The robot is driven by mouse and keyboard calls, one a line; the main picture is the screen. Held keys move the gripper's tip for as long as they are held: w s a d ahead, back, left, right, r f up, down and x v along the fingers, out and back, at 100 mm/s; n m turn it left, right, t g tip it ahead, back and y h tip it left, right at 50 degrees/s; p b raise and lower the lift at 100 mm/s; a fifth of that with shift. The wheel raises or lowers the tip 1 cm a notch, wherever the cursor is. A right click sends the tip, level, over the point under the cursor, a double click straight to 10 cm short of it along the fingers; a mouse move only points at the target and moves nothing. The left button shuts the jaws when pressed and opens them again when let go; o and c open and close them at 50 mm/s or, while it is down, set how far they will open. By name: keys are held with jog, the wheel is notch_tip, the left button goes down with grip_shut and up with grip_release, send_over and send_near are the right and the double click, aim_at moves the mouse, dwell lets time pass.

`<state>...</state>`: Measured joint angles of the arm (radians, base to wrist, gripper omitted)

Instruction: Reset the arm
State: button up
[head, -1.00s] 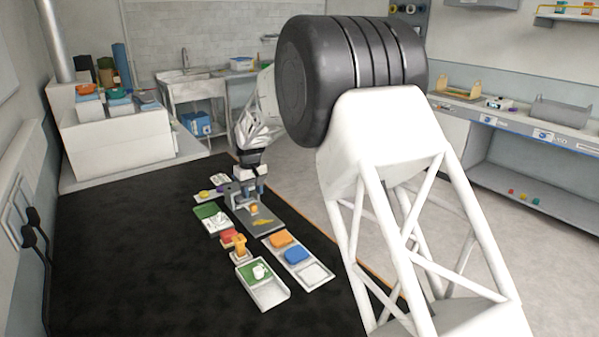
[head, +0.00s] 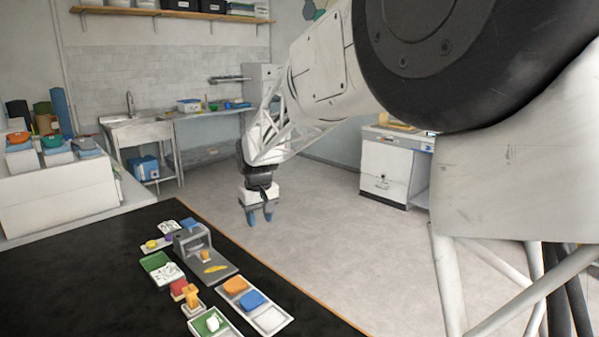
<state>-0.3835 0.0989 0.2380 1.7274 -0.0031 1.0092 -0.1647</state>
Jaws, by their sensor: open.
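My gripper (head: 258,218) hangs from the white arm above and beyond the black table's far right edge, over the grey floor. Its two blue-grey fingertips point down, apart and empty. It is clear of the grey grinding station (head: 205,258), which stands on the table (head: 90,285) to its lower left. A yellow insole-like piece (head: 216,268) lies on the station's base. My arm spans from the gripper to the large dark joint at upper right.
A white tray (head: 271,320) holds an orange block (head: 235,286) and a blue block (head: 252,299). A green-and-white tray (head: 160,267), a red block (head: 179,288) and a yellow-orange stand (head: 192,297) are nearby. Open floor (head: 320,230) surrounds the gripper.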

jog(key=s+d+r+m, duration=0.2)
jog(key=s+d+r, duration=0.1)
jog(key=s+d, duration=0.6)
jog(key=s+d+r+m, duration=0.1)
jog(key=s+d+r, duration=0.2)
jog(key=s+d, duration=0.6)
jog(key=s+d+f+m, duration=0.1)
jog(key=s+d, duration=0.2)
jog(key=s, duration=0.5)
jog(key=s+d+f+m+t, duration=0.1)
jog(key=s+d, duration=0.3)
jog(key=s, duration=0.4)
jog(key=s+d+f+m, duration=0.1)
jog(key=s+d+f, duration=0.2)
jog(key=s, duration=0.5)
jog(key=shift+s+d+f+m+t, duration=0.3)
jog(key=shift+d+t, duration=0.1)
jog(key=shift+d, duration=0.3)
